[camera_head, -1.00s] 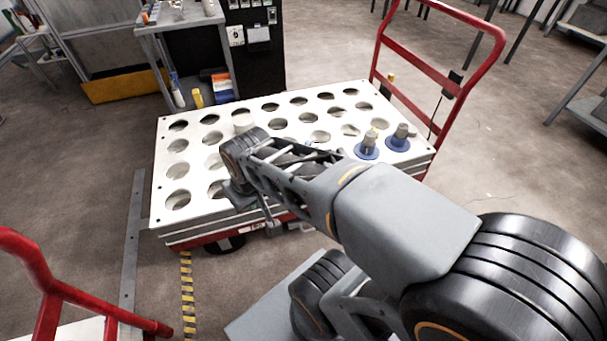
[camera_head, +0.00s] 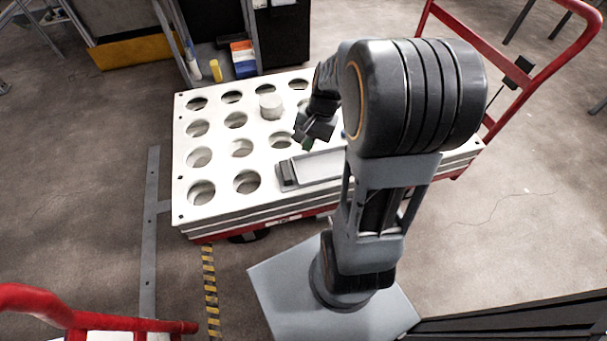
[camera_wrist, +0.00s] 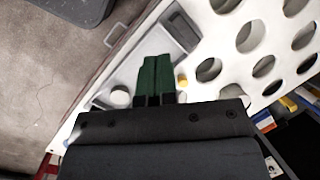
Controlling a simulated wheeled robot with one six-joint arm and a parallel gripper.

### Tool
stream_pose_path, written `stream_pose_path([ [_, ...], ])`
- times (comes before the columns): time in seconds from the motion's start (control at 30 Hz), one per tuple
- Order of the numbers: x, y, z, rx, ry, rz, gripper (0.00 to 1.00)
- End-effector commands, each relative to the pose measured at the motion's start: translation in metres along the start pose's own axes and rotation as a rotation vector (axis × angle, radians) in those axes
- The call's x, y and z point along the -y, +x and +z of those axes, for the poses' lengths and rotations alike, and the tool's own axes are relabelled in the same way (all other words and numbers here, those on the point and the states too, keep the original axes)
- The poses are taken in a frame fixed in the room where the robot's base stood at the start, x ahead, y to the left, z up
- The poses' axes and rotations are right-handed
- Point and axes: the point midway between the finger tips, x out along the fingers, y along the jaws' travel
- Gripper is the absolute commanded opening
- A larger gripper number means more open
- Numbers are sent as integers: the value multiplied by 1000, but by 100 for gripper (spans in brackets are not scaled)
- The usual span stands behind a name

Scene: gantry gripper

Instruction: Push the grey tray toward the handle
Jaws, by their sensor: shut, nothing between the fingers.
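The grey tray (camera_head: 318,168) lies on the white board with round holes (camera_head: 215,178), near its front edge. Its left end has a darker grey block, and my arm hides its right part. In the wrist view the darker end of the tray (camera_wrist: 184,32) shows beyond my fingertips. My gripper (camera_head: 307,143) has green fingers pressed together and empty, over or just behind the tray's left half. In the wrist view my gripper (camera_wrist: 154,62) overlaps the tray; I cannot tell whether it touches. The red handle (camera_head: 518,72) rises at the cart's right end.
A white cylinder (camera_head: 270,106) stands on the board behind the tray. Another red cart frame (camera_head: 80,317) is at lower left. A shelf with bottles (camera_head: 215,70) stands behind the board. Open floor lies left and right.

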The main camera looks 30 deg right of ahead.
Motion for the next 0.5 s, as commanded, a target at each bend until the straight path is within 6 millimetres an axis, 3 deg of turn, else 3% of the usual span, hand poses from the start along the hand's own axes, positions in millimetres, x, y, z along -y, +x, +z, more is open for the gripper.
stream_pose_path([
  [0.03, -12, 14, -21, 58, 128, -30, 0],
  [0.2, -44, 49, -74, 222, 492, -146, 0],
  [0.33, -67, 73, -100, 317, 692, -218, 0],
  [0.5, -86, 92, -119, 394, 843, -279, 0],
])
